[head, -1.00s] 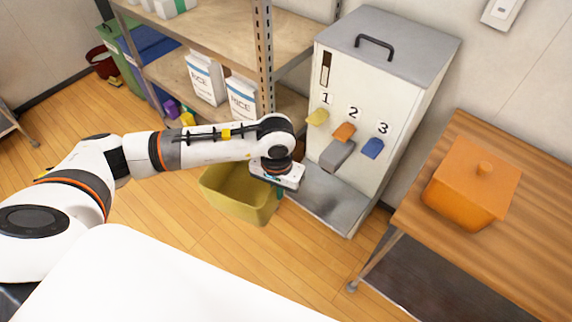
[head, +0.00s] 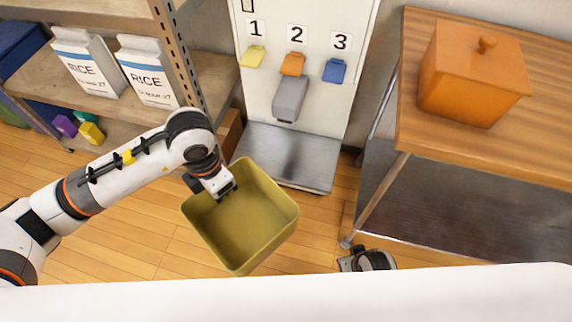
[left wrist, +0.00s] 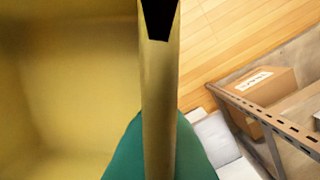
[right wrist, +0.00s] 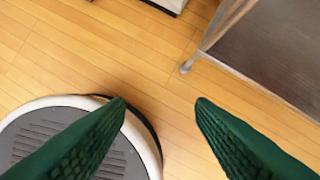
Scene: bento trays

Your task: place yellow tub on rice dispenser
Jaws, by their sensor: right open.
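The yellow tub (head: 265,225) is an open, empty-looking box in front and slightly left of the rice dispenser, tilted in the head view. In the left wrist view the tub wall (left wrist: 160,90) stands between the green fingers. The rice dispenser (head: 355,60) is a white cabinet with yellow, orange and blue levers numbered 1 to 3, a grey spout (head: 290,98) and a bare metal base plate (head: 300,160). My right gripper (right wrist: 160,104) is open and empty above the floor.
A shelf (head: 190,70) with rice bags (head: 150,72) stands left of the dispenser. A wooden table (head: 415,110) with an orange lidded pot (head: 465,85) stands to the right. Its metal leg (head: 375,205) is near my right gripper. The floor around the tub looks clear.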

